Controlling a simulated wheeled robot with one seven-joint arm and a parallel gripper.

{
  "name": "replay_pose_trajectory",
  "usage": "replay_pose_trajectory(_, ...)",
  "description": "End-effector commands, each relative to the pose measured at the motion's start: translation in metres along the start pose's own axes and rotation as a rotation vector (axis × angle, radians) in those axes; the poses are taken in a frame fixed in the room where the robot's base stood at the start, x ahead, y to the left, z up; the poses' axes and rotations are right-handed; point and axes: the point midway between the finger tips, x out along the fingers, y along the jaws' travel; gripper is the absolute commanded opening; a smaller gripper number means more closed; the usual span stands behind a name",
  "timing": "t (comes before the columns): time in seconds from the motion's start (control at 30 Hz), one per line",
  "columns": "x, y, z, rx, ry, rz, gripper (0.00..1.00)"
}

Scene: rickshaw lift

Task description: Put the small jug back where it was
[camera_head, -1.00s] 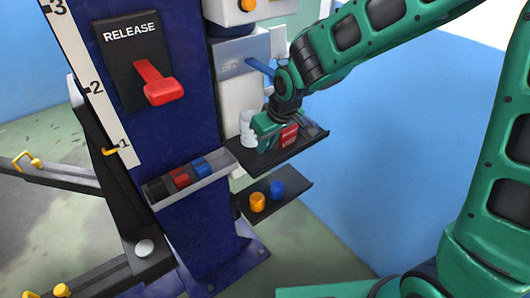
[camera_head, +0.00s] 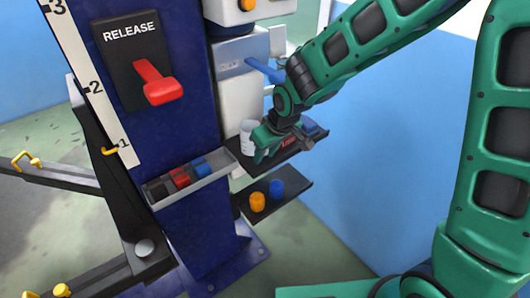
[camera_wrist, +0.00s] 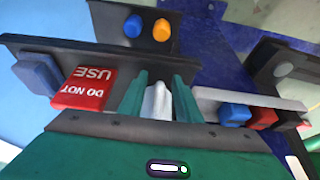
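The small jug is a pale white vessel (camera_head: 248,131) beside the blue post, at the left end of the upper dark shelf (camera_head: 292,148). In the wrist view the jug (camera_wrist: 158,101) fills the gap between the two green fingers of my gripper (camera_wrist: 160,92). My gripper (camera_head: 262,143) appears shut on it, in front of and to the right of it in the head view. The fingers partly hide the jug. Whether its base touches the shelf I cannot tell.
A red "DO NOT USE" block (camera_wrist: 84,88) and a blue block (camera_wrist: 38,73) stand on the same shelf. A lower shelf holds orange (camera_head: 257,202) and blue (camera_head: 277,189) cylinders. A grey tray (camera_head: 218,172) with colored blocks and a red release lever (camera_head: 158,88) are to the left.

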Motion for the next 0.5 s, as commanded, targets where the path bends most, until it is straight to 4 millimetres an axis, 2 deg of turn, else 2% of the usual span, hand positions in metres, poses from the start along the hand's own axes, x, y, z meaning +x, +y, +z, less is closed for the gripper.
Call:
replay_pose_trajectory(0.13,-0.004,0.0,-0.001,0.0,0.001,0.0,0.31)
replay_pose_trajectory(0.27,-0.016,0.0,-0.002,0.0,0.004,0.0,0.31)
replay_pose_trajectory(0.5,-0.055,0.0,-0.002,-0.001,0.005,0.001,0.31)
